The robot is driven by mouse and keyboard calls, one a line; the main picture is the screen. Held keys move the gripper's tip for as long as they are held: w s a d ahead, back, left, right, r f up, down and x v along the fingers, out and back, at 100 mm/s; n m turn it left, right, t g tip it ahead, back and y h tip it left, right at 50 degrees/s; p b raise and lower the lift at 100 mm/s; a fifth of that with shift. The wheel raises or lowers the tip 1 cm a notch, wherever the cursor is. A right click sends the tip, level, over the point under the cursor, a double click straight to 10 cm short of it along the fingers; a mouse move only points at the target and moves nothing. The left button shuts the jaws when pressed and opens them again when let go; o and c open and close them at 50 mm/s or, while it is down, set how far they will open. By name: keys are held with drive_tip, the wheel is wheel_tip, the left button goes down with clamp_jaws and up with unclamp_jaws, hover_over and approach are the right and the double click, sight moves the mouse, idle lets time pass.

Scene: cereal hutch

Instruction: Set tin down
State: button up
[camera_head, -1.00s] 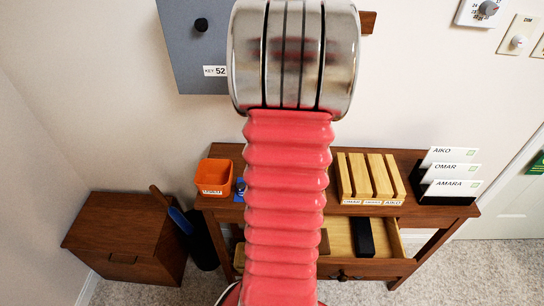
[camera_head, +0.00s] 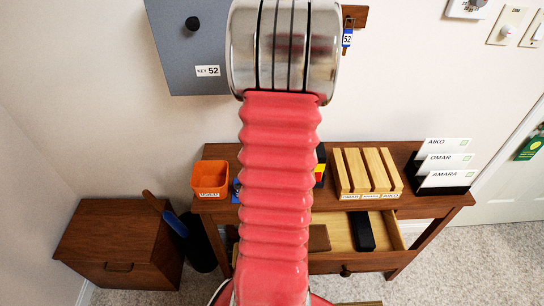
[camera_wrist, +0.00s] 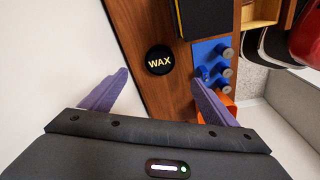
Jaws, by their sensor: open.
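The tin is a round black disc lettered WAX (camera_wrist: 159,60). In the wrist view it rests on the brown wooden table top (camera_wrist: 140,22), near the wall-side edge. My gripper (camera_wrist: 160,97) is open, with one purple finger to each side and the tin ahead between their lines. Nothing is held between the fingers, and the tin is apart from both. In the head view my arm hides the tin and the gripper.
A blue block with grey pegs (camera_wrist: 210,62) and an orange bin (camera_head: 210,178) are nearby. A black, yellow-edged item (camera_wrist: 205,18) lies beyond. A slotted wooden rack (camera_head: 367,172), name cards (camera_head: 447,160) and an open drawer (camera_head: 388,232) are at right.

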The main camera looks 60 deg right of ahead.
drive_tip(key=f, duration=0.5)
drive_tip(key=w+f, duration=0.1)
drive_tip(key=f, duration=0.1)
drive_tip(key=shift+f, duration=0.35)
drive_tip(key=shift+w+f, duration=0.2)
drive_tip(key=shift+f, duration=1.1)
drive_tip(key=shift+w+f, duration=0.15)
drive_tip(key=shift+f, duration=1.15)
drive_tip(key=c, duration=1.3)
drive_tip(key=shift+o, duration=0.2)
drive_tip(key=shift+r, duration=0.1)
